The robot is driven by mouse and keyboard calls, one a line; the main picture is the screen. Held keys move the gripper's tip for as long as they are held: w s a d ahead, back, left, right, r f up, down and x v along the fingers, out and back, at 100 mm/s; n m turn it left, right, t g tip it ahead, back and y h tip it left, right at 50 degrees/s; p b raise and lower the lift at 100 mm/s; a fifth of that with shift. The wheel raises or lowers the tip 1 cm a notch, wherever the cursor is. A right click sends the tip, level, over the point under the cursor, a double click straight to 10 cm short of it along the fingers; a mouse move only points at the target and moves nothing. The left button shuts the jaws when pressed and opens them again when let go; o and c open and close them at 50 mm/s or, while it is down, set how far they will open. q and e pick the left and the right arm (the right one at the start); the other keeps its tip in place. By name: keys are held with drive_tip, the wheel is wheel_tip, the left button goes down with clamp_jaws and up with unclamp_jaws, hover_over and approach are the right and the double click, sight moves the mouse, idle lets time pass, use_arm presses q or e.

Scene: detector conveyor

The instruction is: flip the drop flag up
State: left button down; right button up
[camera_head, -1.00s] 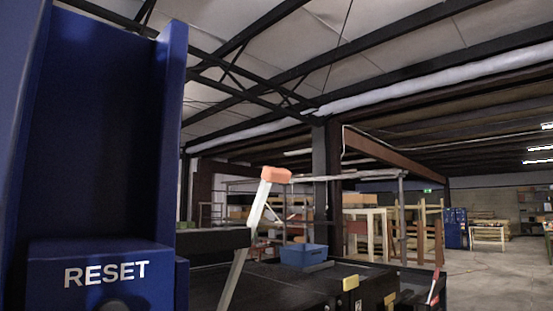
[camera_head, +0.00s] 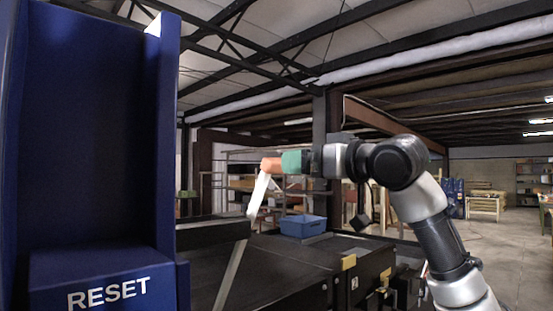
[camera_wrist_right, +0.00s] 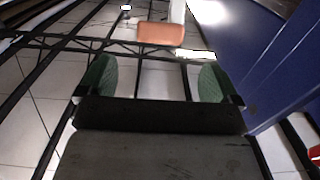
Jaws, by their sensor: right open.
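The drop flag is a slim white lever (camera_head: 245,240) with an orange tip (camera_head: 269,165); in the head view it stands tilted, its top leaning right. Its lower end is cut off by the picture edge. My right gripper (camera_head: 291,162) reaches in from the right, its green fingers at the orange tip. In the right wrist view the gripper (camera_wrist_right: 153,80) is open, with a green pad on each side. The orange tip (camera_wrist_right: 161,33) shows ahead of the gap between the pads, apart from both. My left gripper is not in view.
A blue housing marked RESET (camera_head: 108,290) stands close at the left; its blue wall (camera_wrist_right: 245,65) is also at the right of the wrist view. A black conveyor (camera_head: 280,270) runs below the flag, with a blue bin (camera_head: 303,226) behind. Open floor lies at the right.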

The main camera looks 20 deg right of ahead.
sight(276, 173)
drive_tip(key=p+x, duration=0.4)
drive_tip(key=x, duration=0.4)
drive_tip(key=shift+r, duration=0.15)
drive_tip(key=shift+w+a, duration=0.2)
drive_tip(key=shift+w, duration=0.4)
drive_tip(key=shift+c, duration=0.4)
